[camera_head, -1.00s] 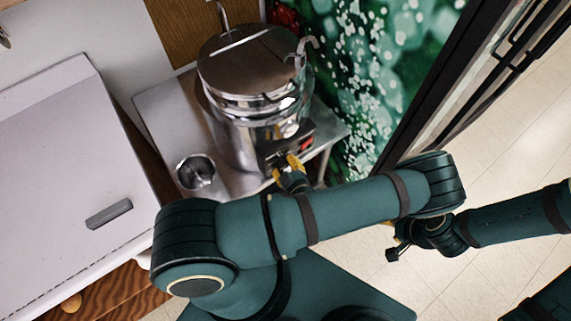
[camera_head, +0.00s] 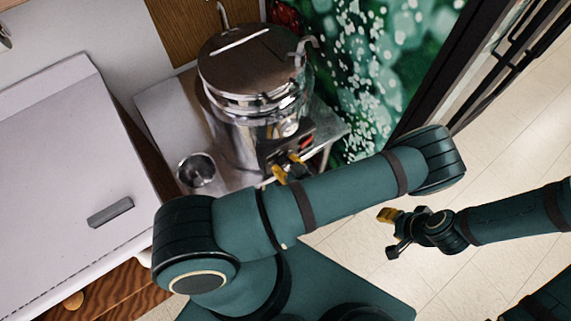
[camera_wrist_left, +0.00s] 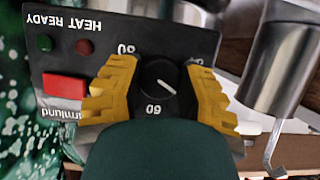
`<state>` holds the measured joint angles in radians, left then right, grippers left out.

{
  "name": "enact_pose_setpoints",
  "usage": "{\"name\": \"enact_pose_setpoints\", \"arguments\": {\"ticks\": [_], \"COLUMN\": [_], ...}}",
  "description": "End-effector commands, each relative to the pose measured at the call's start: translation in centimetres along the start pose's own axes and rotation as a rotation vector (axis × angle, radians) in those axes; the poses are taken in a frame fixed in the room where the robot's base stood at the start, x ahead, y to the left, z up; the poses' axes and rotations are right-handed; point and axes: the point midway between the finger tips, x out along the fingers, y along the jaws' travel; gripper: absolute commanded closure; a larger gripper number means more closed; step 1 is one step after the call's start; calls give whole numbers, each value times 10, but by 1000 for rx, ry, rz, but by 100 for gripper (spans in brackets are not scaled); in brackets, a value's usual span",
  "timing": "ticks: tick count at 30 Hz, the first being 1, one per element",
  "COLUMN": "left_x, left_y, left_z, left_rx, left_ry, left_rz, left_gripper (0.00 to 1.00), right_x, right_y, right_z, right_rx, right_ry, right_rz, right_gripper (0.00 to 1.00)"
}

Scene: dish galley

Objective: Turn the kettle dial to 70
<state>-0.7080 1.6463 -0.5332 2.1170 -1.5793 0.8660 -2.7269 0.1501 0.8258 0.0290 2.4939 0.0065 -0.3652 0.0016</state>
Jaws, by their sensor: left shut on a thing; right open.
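The steel kettle (camera_head: 252,125) stands upright on a metal stand in the head view. Its black control panel (camera_wrist_left: 110,30) fills the upper part of the left wrist view. The round black dial (camera_wrist_left: 158,82) has a white pointer line slanting toward the picture's lower right. White numbers ring it; some are partly covered by the fingers, and I cannot tell the exact setting. My left gripper (camera_head: 288,168) has its yellow fingers on both sides of the dial, shut on it; they also show in the left wrist view (camera_wrist_left: 160,90). My right gripper (camera_head: 392,232) is open and empty over the floor.
A red switch (camera_wrist_left: 64,86) and green and red lamps sit beside the dial. A steel cup (camera_head: 196,171) stands on the metal stand (camera_head: 165,112) left of the kettle. A white lidded unit (camera_head: 65,170) is at the left. Open floor (camera_head: 500,195) lies at the right.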

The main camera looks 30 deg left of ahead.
Motion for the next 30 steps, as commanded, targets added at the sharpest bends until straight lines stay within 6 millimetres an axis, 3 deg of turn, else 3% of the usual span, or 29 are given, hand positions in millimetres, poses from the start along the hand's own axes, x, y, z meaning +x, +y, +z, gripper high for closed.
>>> {"name": "enact_pose_setpoints", "arguments": {"ticks": [11,12,14,15,25,30], "left_x": [2,1,1,1,-2,-21], "left_y": [0,0,0,0,0,1], "left_z": [-2,-2,-2,-2,0,0], "left_rx": [3,3,3,3,4,2], "left_ry": [6,6,5,5,1,-1], "left_rz": [-2,-2,-2,-2,-1,1], "left_gripper": [98,52,31,29,29,29], "right_x": [0,0,0,0,0,0], "right_y": [0,0,0,0,0,0], "right_z": [0,0,0,0,0,0], "right_rx": [0,0,0,0,0,0], "right_ry": [0,0,0,0,0,0], "right_rz": [0,0,0,0,0,0], "right_gripper": [53,53,53,53,53,53]}}
